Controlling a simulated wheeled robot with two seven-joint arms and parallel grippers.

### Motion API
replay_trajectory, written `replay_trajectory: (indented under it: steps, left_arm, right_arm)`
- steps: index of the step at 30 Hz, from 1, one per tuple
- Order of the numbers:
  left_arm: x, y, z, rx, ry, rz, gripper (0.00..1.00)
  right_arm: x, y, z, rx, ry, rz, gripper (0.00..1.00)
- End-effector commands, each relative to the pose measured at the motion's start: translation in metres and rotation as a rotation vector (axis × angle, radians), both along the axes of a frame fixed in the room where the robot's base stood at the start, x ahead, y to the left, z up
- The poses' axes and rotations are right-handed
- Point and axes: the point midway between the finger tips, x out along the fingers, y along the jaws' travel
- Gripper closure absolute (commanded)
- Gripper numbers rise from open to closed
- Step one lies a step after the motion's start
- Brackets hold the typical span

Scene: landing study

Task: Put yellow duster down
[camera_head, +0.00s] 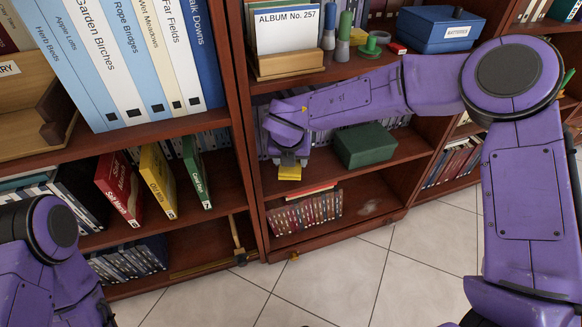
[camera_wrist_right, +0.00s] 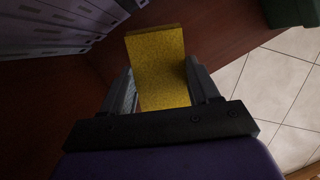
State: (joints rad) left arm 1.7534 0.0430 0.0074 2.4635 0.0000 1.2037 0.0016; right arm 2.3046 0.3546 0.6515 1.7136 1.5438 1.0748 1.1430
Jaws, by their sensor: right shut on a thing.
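The yellow duster (camera_head: 289,173) is a small yellow block in the head view, held below my right gripper (camera_head: 290,161). In the right wrist view the duster (camera_wrist_right: 158,68) stands out between the two fingers of my right gripper (camera_wrist_right: 165,90), which are shut on its sides. The gripper is inside the middle bookcase, over the front part of the shelf (camera_head: 322,175). I cannot tell whether the duster touches the shelf. My left arm shows at the lower left of the head view, but its gripper is out of view.
A dark green box (camera_head: 365,146) stands on the same shelf, right of the gripper. Several small books (camera_head: 305,212) stand on the shelf below. A blue box labelled batteries (camera_head: 440,28) and an album holder (camera_head: 287,62) sit above. The bookcase's upright (camera_head: 240,120) is close on the left.

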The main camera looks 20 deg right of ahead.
Motion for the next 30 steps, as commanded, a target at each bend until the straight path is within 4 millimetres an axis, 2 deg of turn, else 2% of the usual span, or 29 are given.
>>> replay_trajectory:
  steps: [4,9,19,20,22,30]
  left_arm:
    - [0.0,0.0,-0.003,0.0,0.0,0.0,0.14]
    - [-0.003,-0.002,-0.026,-0.012,0.029,-0.019,0.14]
    - [-0.006,-0.003,-0.025,-0.02,0.051,-0.035,0.14]
    - [-0.006,-0.003,-0.025,-0.022,0.054,-0.038,0.14]
    - [-0.006,-0.003,-0.024,-0.021,0.054,-0.038,0.14]
    - [-0.006,-0.003,-0.024,-0.021,0.053,-0.036,0.14]
  right_arm:
    - [0.012,-0.006,-0.001,0.001,-0.001,-0.003,0.79]
    - [0.011,-0.005,-0.037,-0.001,0.0,0.003,0.79]
    - [0.011,-0.005,-0.038,0.0,0.001,0.0,0.79]
    - [0.011,-0.005,-0.038,0.0,0.0,0.0,0.36]
    - [0.011,-0.005,-0.037,0.0,0.0,0.0,0.14]
    - [0.011,-0.005,-0.036,0.0,0.0,0.0,0.14]
